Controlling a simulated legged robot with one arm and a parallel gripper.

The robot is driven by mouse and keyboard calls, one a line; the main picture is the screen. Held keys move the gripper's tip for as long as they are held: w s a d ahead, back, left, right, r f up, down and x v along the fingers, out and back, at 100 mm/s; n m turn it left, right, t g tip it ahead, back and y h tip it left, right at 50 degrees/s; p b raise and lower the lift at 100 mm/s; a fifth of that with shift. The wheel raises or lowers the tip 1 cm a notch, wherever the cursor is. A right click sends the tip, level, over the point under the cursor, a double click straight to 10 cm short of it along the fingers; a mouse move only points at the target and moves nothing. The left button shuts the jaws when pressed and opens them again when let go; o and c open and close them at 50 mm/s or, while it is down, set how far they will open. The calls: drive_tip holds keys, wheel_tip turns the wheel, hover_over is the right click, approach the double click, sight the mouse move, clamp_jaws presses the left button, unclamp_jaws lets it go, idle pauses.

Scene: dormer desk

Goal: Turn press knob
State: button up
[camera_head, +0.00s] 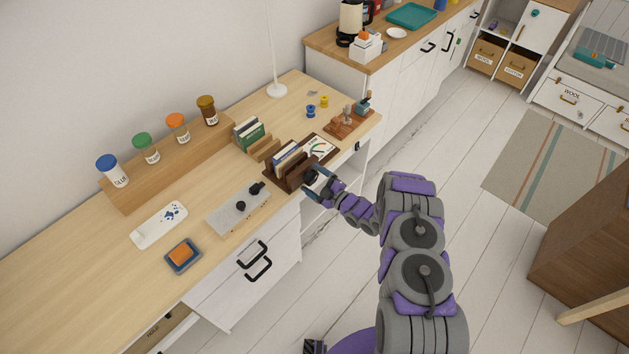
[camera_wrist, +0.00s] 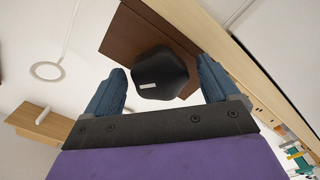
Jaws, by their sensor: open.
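The press knob (camera_wrist: 158,75) is a dark, faceted knob with a small pale mark on its face. In the wrist view it stands out from a brown wooden board (camera_wrist: 128,38). My gripper (camera_wrist: 163,78) is open, with one blue finger on each side of the knob and visible gaps between. I cannot tell how deep the fingertips reach. In the head view my gripper (camera_head: 318,184) is at the desk's front edge, by the dark brown wooden press (camera_head: 283,181). The knob (camera_head: 310,177) shows there as a small dark shape partly among the fingers.
A grey panel (camera_head: 225,213) with two black knobs lies left of the press. Small books (camera_head: 249,134) and a wooden tool stand (camera_head: 350,124) are nearby on the desk (camera_head: 90,250). Drawers with black handles (camera_head: 258,268) are below.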

drive_tip(key=c, duration=1)
drive_tip(key=shift+c, duration=0.2)
drive_tip(key=shift+m, duration=0.4)
drive_tip(key=m+p, duration=0.1)
drive_tip(key=m, duration=0.2)
drive_tip(key=shift+s+f+m, duration=0.1)
drive_tip(key=shift+f+m, duration=0.05)
drive_tip(key=shift+m, duration=0.15)
drive_tip(key=m, duration=0.5)
drive_tip(key=shift+b, duration=0.3)
drive_tip(key=shift+f+m, duration=0.1)
drive_tip(key=shift+m, duration=0.3)
